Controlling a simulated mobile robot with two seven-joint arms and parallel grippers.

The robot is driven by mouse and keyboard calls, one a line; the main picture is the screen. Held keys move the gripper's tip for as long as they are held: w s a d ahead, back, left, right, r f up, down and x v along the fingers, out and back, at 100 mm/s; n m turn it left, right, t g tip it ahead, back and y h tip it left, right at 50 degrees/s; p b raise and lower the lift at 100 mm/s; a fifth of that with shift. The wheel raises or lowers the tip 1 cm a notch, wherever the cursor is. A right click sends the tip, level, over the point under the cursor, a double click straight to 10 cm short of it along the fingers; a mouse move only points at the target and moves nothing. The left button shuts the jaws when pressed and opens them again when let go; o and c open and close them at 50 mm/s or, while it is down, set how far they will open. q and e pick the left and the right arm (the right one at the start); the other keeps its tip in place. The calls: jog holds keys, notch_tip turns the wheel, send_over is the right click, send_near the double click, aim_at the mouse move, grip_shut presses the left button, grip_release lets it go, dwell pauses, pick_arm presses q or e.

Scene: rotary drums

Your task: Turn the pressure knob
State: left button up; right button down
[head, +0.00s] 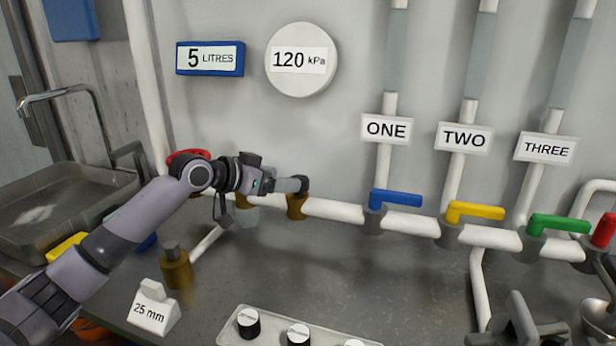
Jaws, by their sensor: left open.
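My left arm reaches in from the lower left. My left gripper (294,184) is open at the white pipe, over a brass fitting (297,207) with a dark top. I cannot tell whether the gripper touches it. No knob is labelled as pressure in a way I can read. A round white gauge (301,85) above reads 120 kPa. A light panel (275,334) at the bottom edge carries black knobs with white tops, one at its left (248,322) and another in the middle (298,335). The small print on them is too small to read.
Blue (397,198), yellow (476,211) and green (560,223) valve levers line the pipe rightward. A brass fitting (176,270) and a 25 mm sign (151,310) stand in front. A sink (60,215) is left.

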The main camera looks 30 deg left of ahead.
aim_at(305, 180)
pick_arm(q)
jog(key=shift+p+x, duration=0.6)
jog(key=shift+x, duration=2.65)
jog(key=c, duration=0.9)
jog(key=shift+c, duration=0.2)
